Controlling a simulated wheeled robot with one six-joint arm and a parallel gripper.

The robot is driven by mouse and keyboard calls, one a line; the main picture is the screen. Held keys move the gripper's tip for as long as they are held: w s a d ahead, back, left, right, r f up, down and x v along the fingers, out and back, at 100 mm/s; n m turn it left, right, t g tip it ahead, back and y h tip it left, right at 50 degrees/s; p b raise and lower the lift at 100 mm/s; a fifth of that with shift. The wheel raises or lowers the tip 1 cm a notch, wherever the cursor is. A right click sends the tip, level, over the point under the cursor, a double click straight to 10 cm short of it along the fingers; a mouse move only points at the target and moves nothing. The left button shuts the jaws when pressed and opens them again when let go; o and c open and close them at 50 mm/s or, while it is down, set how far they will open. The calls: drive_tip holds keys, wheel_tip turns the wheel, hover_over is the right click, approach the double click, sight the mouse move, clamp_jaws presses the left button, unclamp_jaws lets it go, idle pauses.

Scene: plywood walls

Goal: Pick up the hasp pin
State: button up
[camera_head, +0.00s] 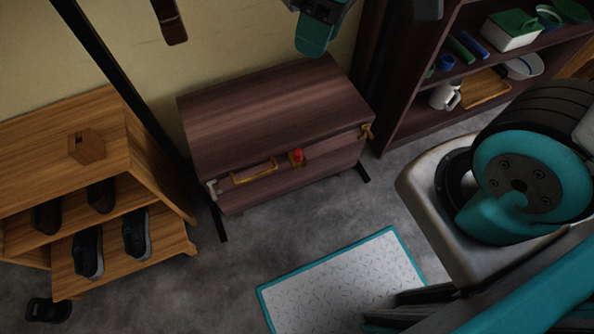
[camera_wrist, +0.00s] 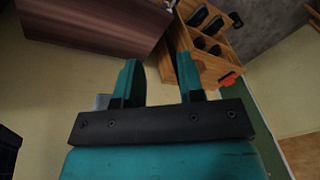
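The hasp pin (camera_head: 297,155) has a red top and sits at the brass-coloured hasp on the front of a dark wooden chest (camera_head: 270,105). The chest lid is down. The pin is upright as far as I can tell. The chest also shows at the upper left of the wrist view (camera_wrist: 95,22), with its pin not visible there. My gripper (camera_wrist: 158,72) has two teal fingers spread apart with nothing between them. In the head view, a teal and dark part of my arm hangs at the top edge, above and behind the chest, well apart from the pin.
A wooden shoe rack (camera_head: 150,165) with several shoes stands left of the chest, a small wooden block (camera_head: 86,146) on top. A dark shelf (camera_head: 400,110) with kitchen items stands right. A grey, teal-edged mat (camera_head: 340,285) lies in front; the floor between is clear.

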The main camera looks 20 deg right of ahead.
drive_tip(key=w+d+f+h+b, duration=0.1)
drive_tip(key=w+f+b, duration=0.2)
drive_tip(key=f+b, duration=0.45)
drive_tip(key=w+d+f+n+b, duration=0.15)
drive_tip(key=f+b, duration=0.35)
drive_tip(key=f, duration=0.5)
drive_tip(key=w+d+f+h+b, duration=0.1)
drive_tip(key=w+f+b, duration=0.2)
drive_tip(key=f+b, duration=0.4)
drive_tip(key=n+b, duration=0.3)
drive_tip(key=n, duration=0.1)
hover_over(298, 152)
wheel_tip(298, 152, down, 6)
drive_tip(key=shift+h, duration=0.4)
wheel_tip(298, 152, down, 17)
drive_tip(key=b, duration=0.8)
drive_tip(key=shift+b, duration=0.35)
drive_tip(key=c, duration=0.6)
drive_tip(key=shift+o, duration=0.2)
wheel_tip(298, 152, up, 10)
drive_tip(key=p, duration=0.6)
